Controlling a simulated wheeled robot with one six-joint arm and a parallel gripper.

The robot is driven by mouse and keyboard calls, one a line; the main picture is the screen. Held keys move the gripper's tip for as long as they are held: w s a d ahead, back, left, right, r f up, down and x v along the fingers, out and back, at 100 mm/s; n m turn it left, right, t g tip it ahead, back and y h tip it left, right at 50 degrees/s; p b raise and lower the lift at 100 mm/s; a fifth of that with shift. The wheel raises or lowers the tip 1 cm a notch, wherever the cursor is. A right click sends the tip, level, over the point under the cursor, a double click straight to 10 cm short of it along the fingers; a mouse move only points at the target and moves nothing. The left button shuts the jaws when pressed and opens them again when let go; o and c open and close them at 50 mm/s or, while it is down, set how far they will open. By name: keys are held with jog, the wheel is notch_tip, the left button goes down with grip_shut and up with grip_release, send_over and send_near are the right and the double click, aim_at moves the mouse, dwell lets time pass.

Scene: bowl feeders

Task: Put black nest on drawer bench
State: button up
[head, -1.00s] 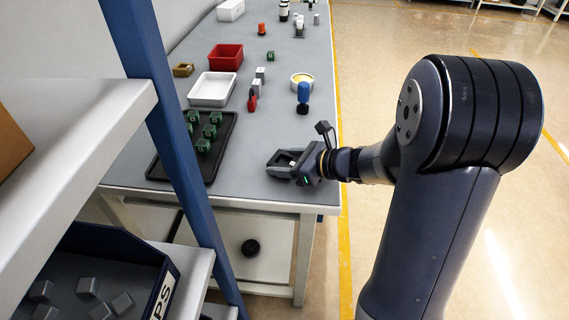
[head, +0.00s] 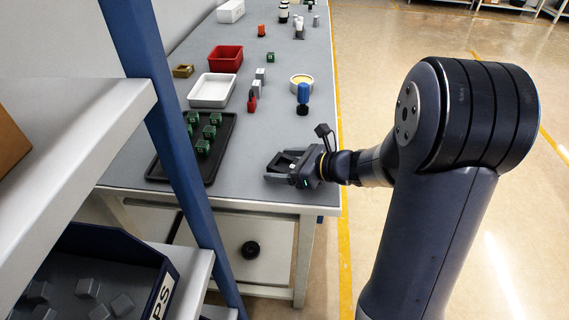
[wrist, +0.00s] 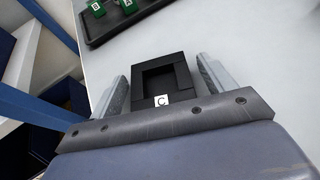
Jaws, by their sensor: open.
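The black nest (wrist: 161,76) is a small square black frame with a white "C" label, resting on the grey bench top. In the wrist view it lies between the two fingers of my open gripper (wrist: 158,88), with a small gap on each side. In the head view the gripper (head: 278,168) is low over the near end of the bench (head: 245,190), and the black nest (head: 290,157) shows only partly between its fingers. I cannot tell which bench is the drawer bench.
A black tray (head: 164,168) with several green blocks lies left of my gripper. Beyond are a white tray (head: 212,90), a red bin (head: 226,58), a blue-topped object (head: 303,92) and a round yellow dish (head: 301,80). A blue post (head: 165,110) and shelves stand at the left.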

jog(key=p+v, duration=0.1)
jog(key=v, duration=1.1)
jog(key=shift+r, duration=0.15)
